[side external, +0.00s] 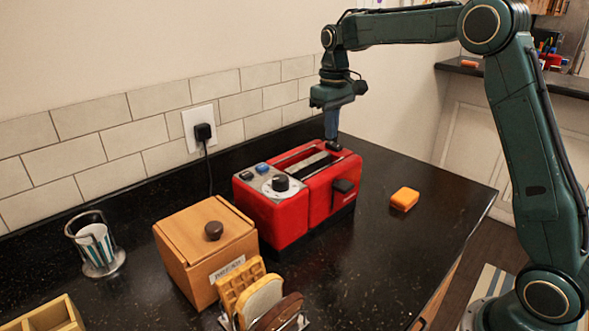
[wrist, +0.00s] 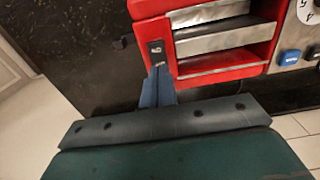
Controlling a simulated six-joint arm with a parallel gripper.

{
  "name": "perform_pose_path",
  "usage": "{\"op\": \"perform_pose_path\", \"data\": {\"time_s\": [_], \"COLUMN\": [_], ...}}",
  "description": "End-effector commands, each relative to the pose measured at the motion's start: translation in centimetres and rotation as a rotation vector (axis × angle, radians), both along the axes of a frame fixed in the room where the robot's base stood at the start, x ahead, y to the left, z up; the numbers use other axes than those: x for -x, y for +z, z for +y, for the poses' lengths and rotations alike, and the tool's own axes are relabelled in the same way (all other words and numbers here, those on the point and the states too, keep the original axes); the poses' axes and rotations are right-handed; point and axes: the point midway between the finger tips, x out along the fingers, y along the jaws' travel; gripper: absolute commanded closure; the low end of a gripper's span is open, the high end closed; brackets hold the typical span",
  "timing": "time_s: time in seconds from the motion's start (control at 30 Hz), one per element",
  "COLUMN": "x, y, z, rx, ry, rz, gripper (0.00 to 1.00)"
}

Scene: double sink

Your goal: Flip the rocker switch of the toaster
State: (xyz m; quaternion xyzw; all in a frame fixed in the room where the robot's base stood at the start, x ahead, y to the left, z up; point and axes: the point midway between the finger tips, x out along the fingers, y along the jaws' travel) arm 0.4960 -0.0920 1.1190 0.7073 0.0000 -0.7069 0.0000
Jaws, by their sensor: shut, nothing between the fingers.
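The red toaster (side external: 290,213) stands on the dark counter, and part of its top fills the upper part of the wrist view (wrist: 222,70). A small dark rocker switch (wrist: 156,47) is set in the corner of its top, beside the slots. My gripper (side external: 332,138) is shut and empty, pointing down over that far end of the toaster. In the wrist view its blue fingertips (wrist: 159,70) are together at the near edge of the switch and overlap it. I cannot tell whether they touch it. In the side view the fingertips mostly hide the switch.
The toaster top also has a dial (side external: 280,183) and a blue button (side external: 262,168). A black lever (side external: 343,186) sticks out of its front. An orange block (side external: 404,199) lies to the right. A wooden box (side external: 205,248) and a bread rack (side external: 262,300) stand at front left. A wall plug (side external: 203,131) is behind.

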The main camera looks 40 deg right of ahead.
Motion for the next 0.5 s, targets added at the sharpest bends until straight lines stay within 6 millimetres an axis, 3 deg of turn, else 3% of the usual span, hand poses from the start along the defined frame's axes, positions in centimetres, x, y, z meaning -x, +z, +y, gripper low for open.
{"op": "perform_pose_path", "data": {"time_s": [0.5], "x": [0.01], "y": [-0.59], "z": [0.00], "rx": [0.000], "ry": [0.000], "rz": [0.001], "gripper": [1.00]}}
